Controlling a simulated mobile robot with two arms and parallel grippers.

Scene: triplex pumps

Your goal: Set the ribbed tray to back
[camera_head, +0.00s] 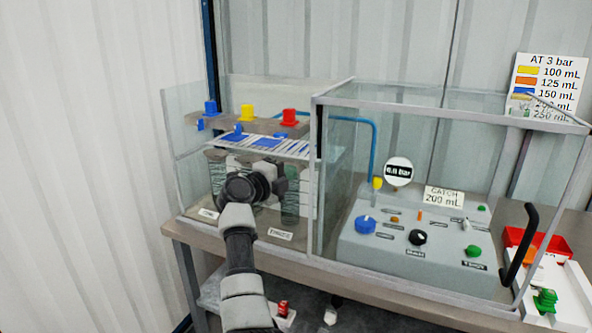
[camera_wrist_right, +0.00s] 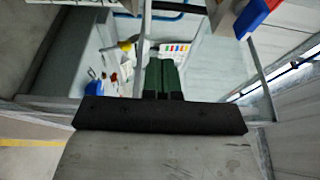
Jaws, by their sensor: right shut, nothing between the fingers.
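A striped, ribbed-looking tray (camera_head: 262,147) with white and blue bands lies under the row of coloured caps in the left glass enclosure; I cannot tell for sure that it is the ribbed tray. My right gripper (camera_head: 288,180) is at the open front of that enclosure, below the striped tray, and my wrist hides part of what stands behind it. In the right wrist view its dark green fingers (camera_wrist_right: 161,78) are together with nothing between them. My left gripper does not show.
Blue (camera_head: 211,107), yellow (camera_head: 247,112) and red (camera_head: 289,117) caps sit above the tray. A glass case (camera_head: 325,150) beside it covers a grey control panel (camera_head: 400,262) with knobs.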

